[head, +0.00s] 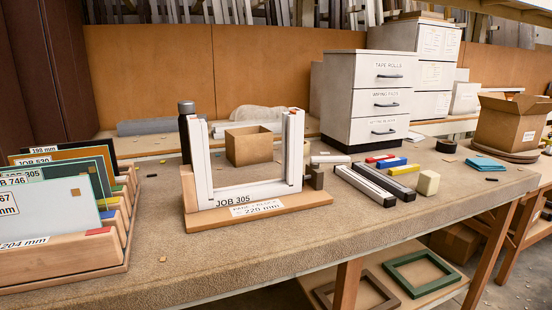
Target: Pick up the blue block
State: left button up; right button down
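A small blue block (391,162) lies flat on the carpet-topped bench, right of centre in the head view. A red block (380,157) lies just behind it and a yellow block (404,169) just in front of it. The blue block is in plain view with nothing on top of it. Neither of my grippers shows in the head view.
A white frame jig (259,208) stands on the bench (290,246) at centre. Two dark-and-silver bars (365,184) lie left of the blocks, a cream block (428,182) to the right. White drawers (362,115) stand behind. A panel rack (70,258) is at left.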

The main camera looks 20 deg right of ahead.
aim_at(393, 163)
jog(key=k, duration=1.15)
jog(key=z, duration=0.95)
jog(key=i, duration=0.55)
jog(key=z, duration=1.15)
jog(key=i, duration=1.75)
jog(key=u, duration=0.5)
jog(key=i, duration=1.2)
jog(key=u, duration=1.4)
jog(key=i, duration=0.35)
jog(key=u, duration=0.4)
